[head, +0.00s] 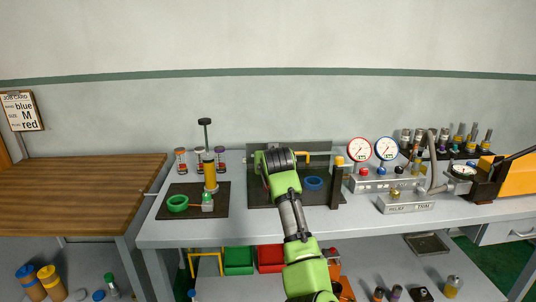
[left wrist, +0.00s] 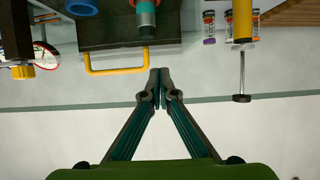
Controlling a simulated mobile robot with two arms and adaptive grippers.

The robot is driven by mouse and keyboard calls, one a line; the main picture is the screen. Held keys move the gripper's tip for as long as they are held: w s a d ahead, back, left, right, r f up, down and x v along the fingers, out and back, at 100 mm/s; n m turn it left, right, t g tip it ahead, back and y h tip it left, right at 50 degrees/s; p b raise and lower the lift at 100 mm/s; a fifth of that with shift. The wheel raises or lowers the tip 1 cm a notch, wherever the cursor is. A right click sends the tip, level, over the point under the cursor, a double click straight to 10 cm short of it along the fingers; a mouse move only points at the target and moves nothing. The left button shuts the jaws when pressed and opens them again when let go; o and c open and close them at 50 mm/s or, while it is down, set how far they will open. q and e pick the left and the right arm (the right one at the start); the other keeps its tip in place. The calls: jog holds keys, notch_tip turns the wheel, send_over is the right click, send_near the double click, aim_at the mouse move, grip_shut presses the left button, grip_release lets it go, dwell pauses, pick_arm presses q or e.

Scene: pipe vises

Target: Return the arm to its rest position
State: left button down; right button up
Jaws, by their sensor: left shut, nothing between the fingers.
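My left arm's green and black links (head: 290,205) rise through the middle of the head view, in front of a dark stand on the bench; the arm hides its own fingers there. In the left wrist view my left gripper (left wrist: 160,80) is shut and empty, its fingertips meeting below the stand's yellow handle (left wrist: 118,68) in the picture. A teal and red upright piece (left wrist: 146,18) and a blue ring (left wrist: 82,7) show beyond. In the head view the blue ring (head: 314,183) lies right of my arm. My right gripper is in neither view.
A yellow vise post (head: 210,178) and green ring (head: 177,204) are on a dark mat at left. Two gauges (head: 359,150), a relief/trim box (head: 408,203) and a rack of fittings (head: 450,150) crowd the right. The wooden table (head: 75,190) is bare.

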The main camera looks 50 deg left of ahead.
pick_arm(q)
jog(key=s+d, duration=0.1)
jog(key=s+d+f, duration=0.1)
jog(key=s+d+f+b, duration=0.1)
jog(key=d, duration=0.1)
jog(key=shift+s, duration=0.15)
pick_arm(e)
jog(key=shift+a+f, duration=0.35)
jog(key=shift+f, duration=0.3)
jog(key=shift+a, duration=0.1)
